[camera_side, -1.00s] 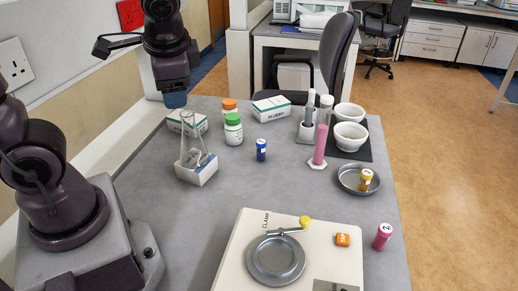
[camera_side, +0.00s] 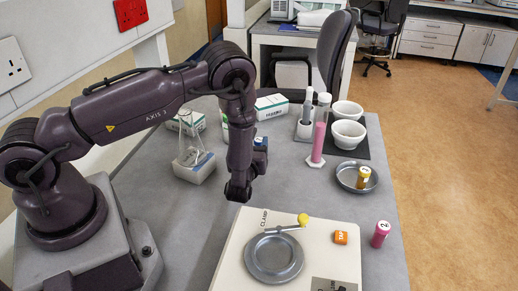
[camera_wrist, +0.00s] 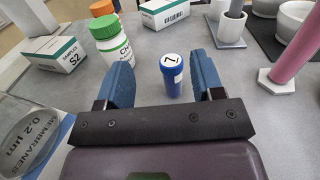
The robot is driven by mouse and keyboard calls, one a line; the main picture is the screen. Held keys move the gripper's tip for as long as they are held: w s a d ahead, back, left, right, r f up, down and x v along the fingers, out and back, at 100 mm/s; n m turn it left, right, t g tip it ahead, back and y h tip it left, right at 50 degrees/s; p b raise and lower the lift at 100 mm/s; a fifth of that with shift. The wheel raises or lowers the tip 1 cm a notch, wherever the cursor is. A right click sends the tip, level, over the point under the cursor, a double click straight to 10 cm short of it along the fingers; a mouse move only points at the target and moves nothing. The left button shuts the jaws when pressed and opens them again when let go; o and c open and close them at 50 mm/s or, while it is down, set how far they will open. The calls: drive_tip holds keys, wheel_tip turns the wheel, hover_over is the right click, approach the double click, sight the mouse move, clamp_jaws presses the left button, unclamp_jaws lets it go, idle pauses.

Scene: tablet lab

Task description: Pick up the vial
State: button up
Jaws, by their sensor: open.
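A blue vial (camera_wrist: 172,78) with a white numbered top stands upright on the grey table. In the wrist view it appears between the two blue fingers of my gripper (camera_wrist: 160,64), nearer the right finger, with gaps on both sides. My gripper is open and holds nothing. In the side view the vial (camera_side: 260,140) is partly hidden by my arm and gripper. A pink vial (camera_side: 381,234) stands at the right front. A yellow vial (camera_side: 363,177) stands in a metal dish.
Behind the blue vial are a green-capped bottle (camera_wrist: 113,40) and cartons (camera_wrist: 55,55). A flask (camera_side: 192,150) stands left, a pink cylinder (camera_side: 318,142) right. The metal dish (camera_side: 345,186) is farther right. A white board (camera_side: 235,262) with a clamp lies in front.

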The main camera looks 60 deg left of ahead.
sight(260, 138)
drive_tip(key=f+m, duration=0.1)
drive_tip(key=d+f+t+h, duration=0.1)
drive_tip(key=shift+f+m+h, duration=0.3)
drive_tip(key=shift+m, duration=0.1)
drive_tip(key=shift+w+a+f, duration=0.15)
drive_tip(key=shift+w, duration=0.05)
drive_tip(key=x, duration=0.7)
drive_tip(key=shift+r, duration=0.35)
drive_tip(key=c, duration=1)
